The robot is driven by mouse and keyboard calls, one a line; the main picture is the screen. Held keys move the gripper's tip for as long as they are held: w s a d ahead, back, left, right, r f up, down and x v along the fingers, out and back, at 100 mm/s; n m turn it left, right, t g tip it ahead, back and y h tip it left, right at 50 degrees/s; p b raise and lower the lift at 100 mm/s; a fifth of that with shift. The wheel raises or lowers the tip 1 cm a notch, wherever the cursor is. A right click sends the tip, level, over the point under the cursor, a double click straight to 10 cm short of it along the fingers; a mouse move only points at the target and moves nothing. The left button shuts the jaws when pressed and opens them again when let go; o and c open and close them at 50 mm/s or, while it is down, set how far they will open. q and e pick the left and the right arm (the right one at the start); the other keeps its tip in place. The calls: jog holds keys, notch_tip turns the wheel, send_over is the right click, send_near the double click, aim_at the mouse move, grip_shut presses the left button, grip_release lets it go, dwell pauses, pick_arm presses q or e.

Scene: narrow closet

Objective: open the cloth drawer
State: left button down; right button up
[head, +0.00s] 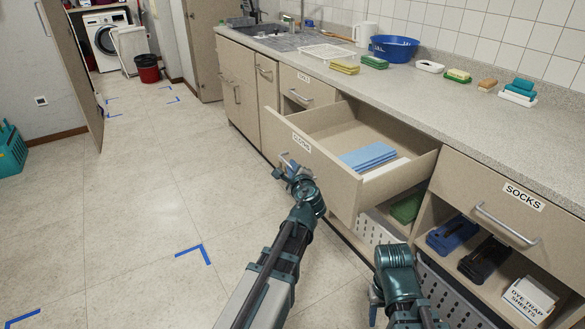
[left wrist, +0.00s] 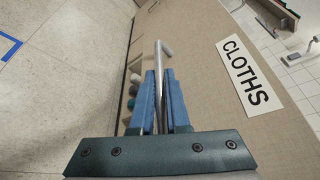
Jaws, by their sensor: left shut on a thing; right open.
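The cloth drawer (head: 318,165), labelled CLOTHS, stands pulled well out of the counter, with folded blue cloths (head: 367,157) and a white item inside. Its label also shows in the left wrist view (left wrist: 248,75). My left gripper (head: 290,172) is at the drawer front, shut on the metal bar handle (left wrist: 159,70), which runs between its two blue fingers (left wrist: 159,100). My right gripper (head: 376,300) is low at the bottom of the head view, apart from the drawer; its fingers are mostly hidden by the arm.
The SOCKS drawer (head: 490,205) is shut at the right, above an open shelf with a blue item (head: 452,235), a black item and a dye trap sheets box (head: 530,299). White baskets (head: 375,229) stand below the open drawer. The floor at the left is clear (head: 130,220).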

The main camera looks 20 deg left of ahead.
pick_arm(q)
jog(key=c, duration=0.9)
grip_release()
jog(key=shift+s, duration=0.15)
